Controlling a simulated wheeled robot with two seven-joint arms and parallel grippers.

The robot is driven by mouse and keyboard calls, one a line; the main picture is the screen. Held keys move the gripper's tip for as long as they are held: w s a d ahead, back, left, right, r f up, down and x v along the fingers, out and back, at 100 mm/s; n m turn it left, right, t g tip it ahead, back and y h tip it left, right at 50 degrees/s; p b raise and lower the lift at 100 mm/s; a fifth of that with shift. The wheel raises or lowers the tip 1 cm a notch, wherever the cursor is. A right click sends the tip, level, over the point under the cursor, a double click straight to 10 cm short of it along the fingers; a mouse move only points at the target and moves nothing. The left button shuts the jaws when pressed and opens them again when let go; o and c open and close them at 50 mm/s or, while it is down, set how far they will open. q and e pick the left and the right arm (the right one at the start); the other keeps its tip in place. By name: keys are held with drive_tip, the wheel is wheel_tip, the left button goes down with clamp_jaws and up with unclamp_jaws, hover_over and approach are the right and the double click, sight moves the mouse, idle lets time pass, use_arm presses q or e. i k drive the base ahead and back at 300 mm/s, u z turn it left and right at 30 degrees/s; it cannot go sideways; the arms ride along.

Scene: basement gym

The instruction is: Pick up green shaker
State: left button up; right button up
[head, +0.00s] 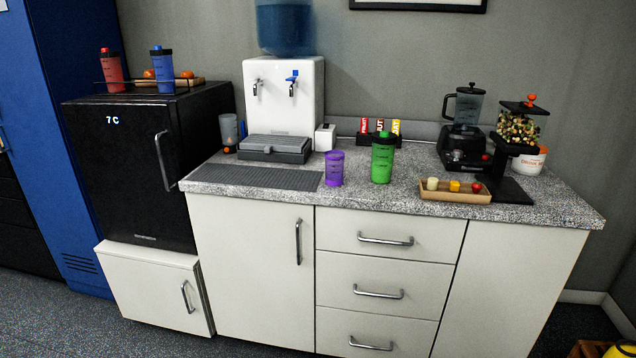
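The green shaker (382,162) stands upright on the speckled grey countertop (400,203), near the middle.
Right of the shaker, a wooden tray (428,195) holds small items near the front edge. Behind are a snack bar box (366,138), a blender (463,130) and a dispenser (518,130). A water cooler (310,100) and dark ribbed mat (255,177) are left.

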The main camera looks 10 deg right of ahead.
sight(383, 156)
drive_tip(key=u, duration=1.25)
drive_tip(key=i, duration=1.4)
drive_tip(key=z, duration=1.45)
drive_tip(key=i, duration=0.7)
drive_tip(key=z, duration=0.7)
